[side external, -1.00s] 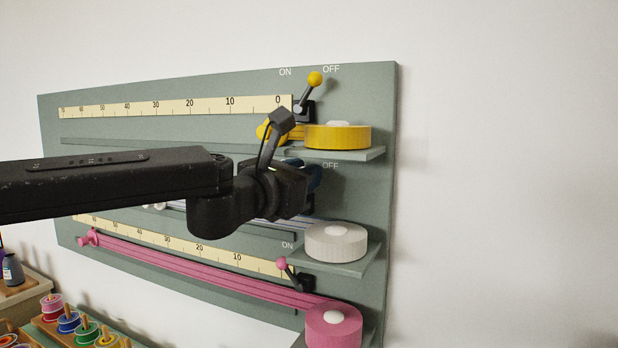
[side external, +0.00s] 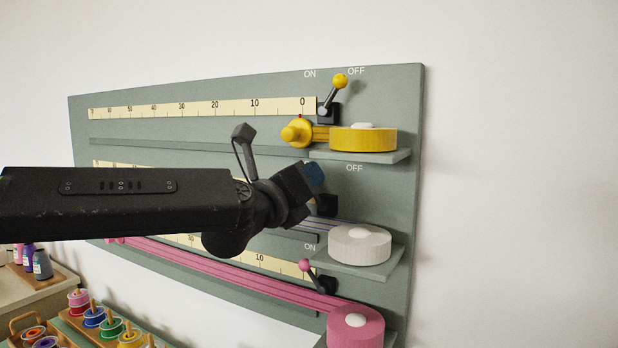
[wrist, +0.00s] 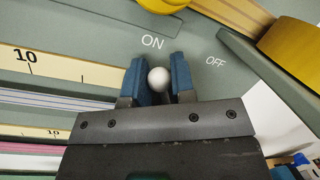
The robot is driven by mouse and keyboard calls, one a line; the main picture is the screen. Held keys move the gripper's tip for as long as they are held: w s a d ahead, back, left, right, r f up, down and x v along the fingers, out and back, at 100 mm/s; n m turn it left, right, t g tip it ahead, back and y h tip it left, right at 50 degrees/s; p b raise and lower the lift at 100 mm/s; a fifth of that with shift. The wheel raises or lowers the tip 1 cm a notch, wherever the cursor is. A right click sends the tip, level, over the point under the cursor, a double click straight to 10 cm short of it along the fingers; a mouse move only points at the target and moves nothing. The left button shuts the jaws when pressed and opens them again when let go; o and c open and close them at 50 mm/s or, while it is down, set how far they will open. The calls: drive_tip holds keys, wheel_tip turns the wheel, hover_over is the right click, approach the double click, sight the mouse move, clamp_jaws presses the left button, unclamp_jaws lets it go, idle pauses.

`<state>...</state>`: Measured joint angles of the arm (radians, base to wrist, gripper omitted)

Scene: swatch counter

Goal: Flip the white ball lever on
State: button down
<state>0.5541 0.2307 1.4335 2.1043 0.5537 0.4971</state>
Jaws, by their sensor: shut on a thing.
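The white ball (wrist: 158,80) of the lever sits between the two blue fingers of my gripper (wrist: 156,70) in the wrist view, and the gripper is shut on it. The ball is just below the ON label (wrist: 152,42) and farther from the OFF label (wrist: 215,62). In the side external view my gripper (side external: 314,175) is at the middle row, left of that row's OFF label (side external: 354,168). The ball and the middle ON label are hidden there behind my gripper. The lever's dark base (side external: 326,205) shows partly below it.
The yellow ball lever (side external: 340,81) and yellow roll (side external: 363,139) are above. The white roll (side external: 360,245) is below right on its shelf. The pink ball lever (side external: 305,265) and pink roll (side external: 355,325) are lower. Several coloured spools (side external: 94,317) stand at lower left.

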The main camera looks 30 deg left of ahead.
drive_tip(key=shift+a+f+n, duration=0.1)
drive_tip(key=shift+n, duration=0.2)
drive_tip(key=c, duration=1)
unclamp_jaws()
drive_tip(key=shift+o, duration=0.2)
drive_tip(key=shift+s, duration=0.1)
drive_tip(key=d+v, duration=0.1)
drive_tip(key=v, duration=1.2)
drive_tip(key=shift+s+a, duration=0.35)
drive_tip(key=shift+a, duration=0.15)
